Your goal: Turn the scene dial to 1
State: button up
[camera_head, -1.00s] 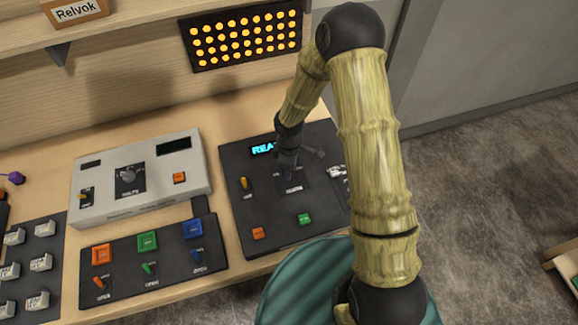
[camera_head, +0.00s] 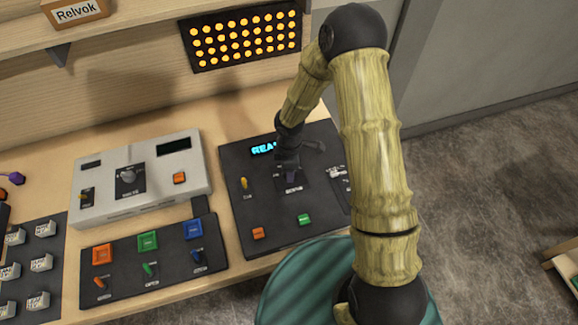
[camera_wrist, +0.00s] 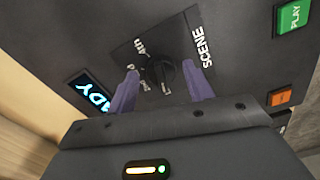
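The scene dial (camera_wrist: 160,71) is a black round knob on a dark plate with white marks and the label SCENE, on the dark console panel. My gripper (camera_wrist: 163,88) is open, with one purple finger on each side of the dial and a visible gap to it. The knob's pointer and the mark it faces are too small to tell. In the head view my gripper (camera_head: 290,172) is over the dial's plate and hides most of the dial. The console's display (camera_head: 263,149) is lit, partly hidden, and reads READY in part.
The panel also holds a yellow switch (camera_head: 244,184), an orange button (camera_head: 258,233) and a green PLAY button (camera_head: 304,219). A grey box with its own dial (camera_head: 130,177) stands to the left. A lit amber LED board (camera_head: 243,37) hangs behind.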

dwell(0.3)
notch_tip(320, 180, up, 17)
jog(key=b, duration=0.1)
jog(key=shift+r+b, duration=0.2)
jog(key=shift+b, duration=0.2)
dwell(0.5)
jog(key=s+d+r+m+t+b, duration=0.1)
jog(key=s+d+r+m+t, duration=0.1)
jog(key=s+d+m, duration=1)
jog(key=d+m, duration=0.1)
jog(key=m, duration=0.5)
jog(key=shift+s+r+t, duration=0.15)
jog(key=shift+s+t, duration=0.15)
jog(key=shift+d, duration=0.1)
